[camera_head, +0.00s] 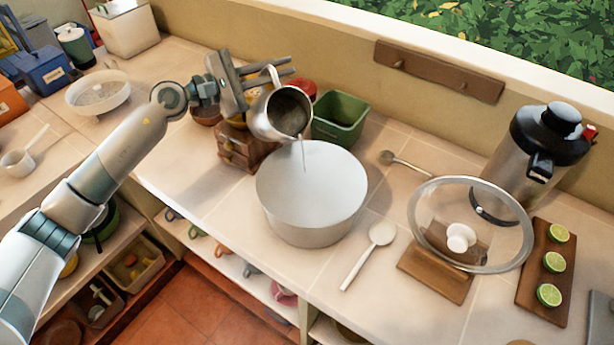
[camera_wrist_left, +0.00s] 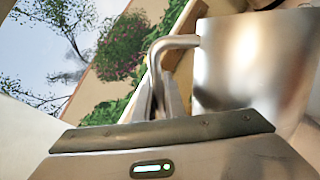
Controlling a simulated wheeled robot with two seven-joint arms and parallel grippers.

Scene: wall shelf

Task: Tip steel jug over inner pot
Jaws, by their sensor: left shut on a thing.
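The steel jug (camera_head: 283,112) is tilted over the left back rim of the inner pot (camera_head: 312,185), with its mouth toward the pot. A thin pale stream runs from the jug's lip down into the pot. My left gripper (camera_head: 268,80) is shut on the jug's handle, above the counter. In the left wrist view the jug's side (camera_wrist_left: 250,65) and handle fill the right and middle, and the gripper's fingers (camera_wrist_left: 163,100) close on the handle. The pot stands upright on the counter and looks pale inside; its fill level is unclear. My right gripper is not in view.
A wooden drawer box (camera_head: 240,148) and a green bin (camera_head: 340,118) stand close behind the pot. A white spoon (camera_head: 370,250) lies to its right. A glass lid (camera_head: 470,222) rests on a wooden stand, near a large flask (camera_head: 530,150) and a board of lime halves (camera_head: 545,285).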

